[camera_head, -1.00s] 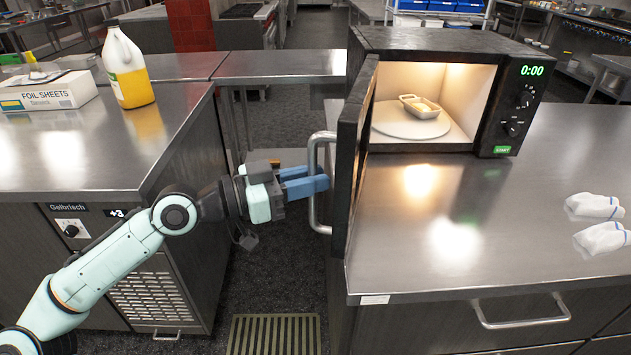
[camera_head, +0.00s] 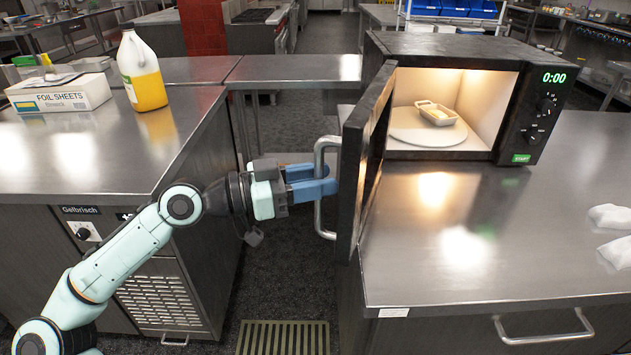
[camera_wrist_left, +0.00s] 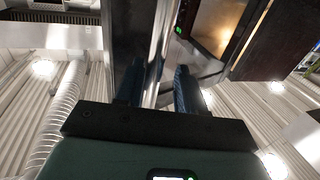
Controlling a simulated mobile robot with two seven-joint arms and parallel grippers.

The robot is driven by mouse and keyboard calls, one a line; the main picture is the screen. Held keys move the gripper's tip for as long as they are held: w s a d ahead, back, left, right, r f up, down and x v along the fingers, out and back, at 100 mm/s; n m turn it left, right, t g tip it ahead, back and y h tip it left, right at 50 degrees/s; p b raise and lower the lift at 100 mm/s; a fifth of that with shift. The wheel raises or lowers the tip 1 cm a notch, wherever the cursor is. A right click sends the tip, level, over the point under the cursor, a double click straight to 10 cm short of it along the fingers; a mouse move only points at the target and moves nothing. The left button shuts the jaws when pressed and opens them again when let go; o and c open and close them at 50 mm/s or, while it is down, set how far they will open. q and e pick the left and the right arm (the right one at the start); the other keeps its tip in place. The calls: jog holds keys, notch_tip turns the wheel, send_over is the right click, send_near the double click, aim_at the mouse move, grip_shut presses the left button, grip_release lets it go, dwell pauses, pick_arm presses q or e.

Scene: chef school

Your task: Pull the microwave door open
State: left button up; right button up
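The black microwave (camera_head: 440,46) stands on the steel counter at right, its lit inside showing a turntable with a small food tray (camera_head: 437,113). Its door (camera_head: 352,170) is swung wide open toward me and to the left. The door's metal handle (camera_head: 318,218) is on the left, outer side. My left gripper (camera_head: 326,180) is at the handle, its blue fingers reaching to either side of the bar. In the left wrist view the bar (camera_wrist_left: 163,40) runs between the two spread fingers (camera_wrist_left: 160,85), with no clear grip on it. My right gripper is out of view.
A left counter (camera_head: 80,150) holds a foil sheets box (camera_head: 62,94) and a jug of yellow liquid (camera_head: 142,75). A floor gap with a grate (camera_head: 285,338) lies between the counters. White cloths (camera_head: 612,217) lie on the right counter (camera_head: 480,270).

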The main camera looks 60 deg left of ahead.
pick_arm(q)
jog(key=shift+s+d, duration=0.1)
jog(key=shift+s, duration=0.1)
jog(key=p+v, duration=0.1)
jog(key=v, duration=1.2)
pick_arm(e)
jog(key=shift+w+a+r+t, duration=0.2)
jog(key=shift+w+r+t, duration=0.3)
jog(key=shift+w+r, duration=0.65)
